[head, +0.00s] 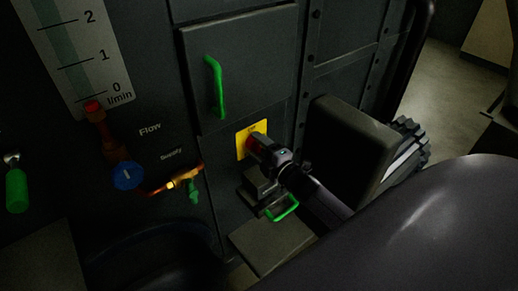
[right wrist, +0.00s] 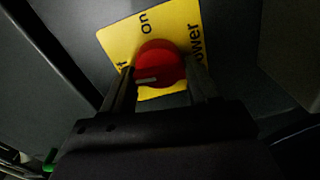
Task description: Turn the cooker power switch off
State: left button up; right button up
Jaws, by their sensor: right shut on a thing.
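The cooker power switch is a red round knob (right wrist: 160,60) on a yellow plate (right wrist: 184,20). The plate carries the words "on" and "power" and a partly hidden word at its left. A pale mark on the knob lies at its lower left, pointing left in the right wrist view. My right gripper (right wrist: 161,72) has one finger on each side of the knob and is shut on it. In the head view the yellow plate (head: 243,144) is on the dark cabinet front, and my right gripper (head: 259,146) covers much of the knob. My left gripper is not in view.
A cabinet door with a green handle (head: 216,86) is above the switch. A lower green handle (head: 283,208) is just below my right gripper. To the left are a blue valve knob (head: 127,175), a brass fitting (head: 183,181) and a flow gauge (head: 84,52). Open floor (head: 445,85) shows at right.

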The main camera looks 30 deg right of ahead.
jog(key=shift+f+n, duration=0.15)
jog(key=shift+n, duration=0.65)
jog(key=o, duration=0.9)
jog(key=shift+o, duration=0.2)
jog(key=s, duration=0.7)
jog(key=shift+d, duration=0.3)
jog(key=shift+s, duration=0.1)
jog(key=s+a+f+m+g+p, duration=0.1)
jog(key=s+a+m+g+p, duration=0.2)
jog(key=s+a+m, duration=0.4)
jog(key=s+a+f+m+g+p, duration=0.1)
jog(key=s+a+m+g+p, duration=0.3)
jog(key=s+a+m, duration=0.3)
jog(key=s+m+p, duration=0.1)
jog(key=s+m, duration=0.1)
jog(key=s, duration=0.3)
jog(key=shift+a+g+y, duration=0.2)
jog(key=shift+g+y, duration=0.1)
